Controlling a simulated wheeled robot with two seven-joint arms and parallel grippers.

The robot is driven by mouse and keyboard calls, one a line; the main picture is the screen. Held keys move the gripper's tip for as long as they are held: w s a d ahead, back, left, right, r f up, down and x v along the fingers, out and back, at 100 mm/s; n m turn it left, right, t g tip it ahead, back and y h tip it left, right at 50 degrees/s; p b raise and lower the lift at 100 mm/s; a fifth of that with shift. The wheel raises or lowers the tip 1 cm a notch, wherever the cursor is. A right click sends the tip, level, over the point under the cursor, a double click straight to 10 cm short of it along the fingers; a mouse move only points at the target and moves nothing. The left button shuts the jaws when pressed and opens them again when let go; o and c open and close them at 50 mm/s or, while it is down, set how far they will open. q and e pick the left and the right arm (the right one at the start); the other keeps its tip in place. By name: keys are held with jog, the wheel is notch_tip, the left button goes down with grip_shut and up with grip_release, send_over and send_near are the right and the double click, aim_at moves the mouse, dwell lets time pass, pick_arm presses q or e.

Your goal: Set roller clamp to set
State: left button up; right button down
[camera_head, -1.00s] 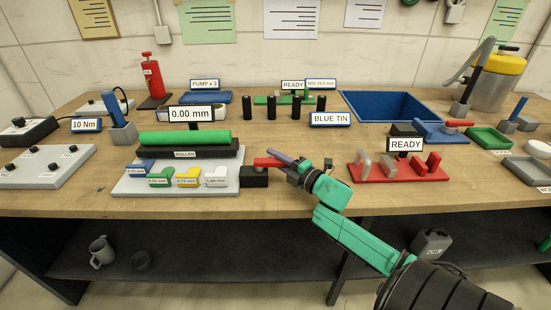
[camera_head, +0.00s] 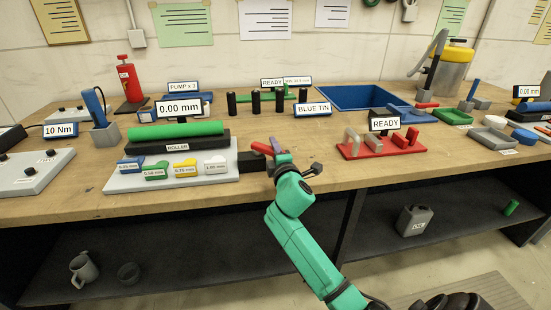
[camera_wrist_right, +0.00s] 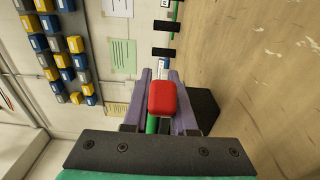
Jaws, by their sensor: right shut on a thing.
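The roller unit has a green roller (camera_head: 175,132) on a black base (camera_head: 190,147) marked ROLLER, with a display (camera_head: 181,108) reading 0.00 mm. To its right is a black block (camera_head: 250,161) with the red clamp lever (camera_head: 261,148) above it. My right gripper (camera_head: 272,149) is at this lever, its purple fingers on either side of the lever's red end. In the right wrist view the red end (camera_wrist_right: 162,98) sits between the fingers, and the black block (camera_wrist_right: 204,108) is beside them. The gripper partly hides the lever. My left gripper is out of view.
Blue, green, yellow and white labelled pieces sit on the grey plate (camera_head: 225,181) before the roller. A red rack (camera_head: 350,154) marked READY is to the right. Black posts (camera_head: 255,101) and a blue tin (camera_head: 350,98) stand behind.

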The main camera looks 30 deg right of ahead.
aim_at(268, 153)
jog(key=m+g+h+b, duration=0.1)
jog(key=h, duration=0.1)
jog(key=a+m+g+h+b, duration=0.1)
jog(key=m+h+b, duration=0.1)
jog(key=s+m+g+h+b, duration=0.1)
jog(key=h+b, duration=0.1)
jog(key=shift+s+a+f, duration=0.1)
jog(key=shift+a+f, duration=0.25)
jog(key=shift+f, duration=0.05)
jog(key=m+g+h+b, duration=0.1)
jog(key=a+m+g+h, duration=0.1)
jog(key=m+g, duration=0.1)
jog(key=shift+s+r+h+b, duration=0.15)
jog(key=shift+s+h+b, duration=0.05)
jog(key=shift+h+b, duration=0.2)
jog(key=shift+s+a+r+m+g+h+b, duration=0.1)
jog(key=shift+a+m+g+h+b, duration=0.2)
jog(key=shift+m+g+h, duration=0.5)
jog(key=shift+s+a+r+m+g+h+b, duration=0.1)
jog(key=shift+a+m+g+h+b, duration=0.3)
jog(key=shift+g, duration=0.8)
jog(key=shift+d, duration=0.2)
jog(key=c, duration=0.7)
grip_release()
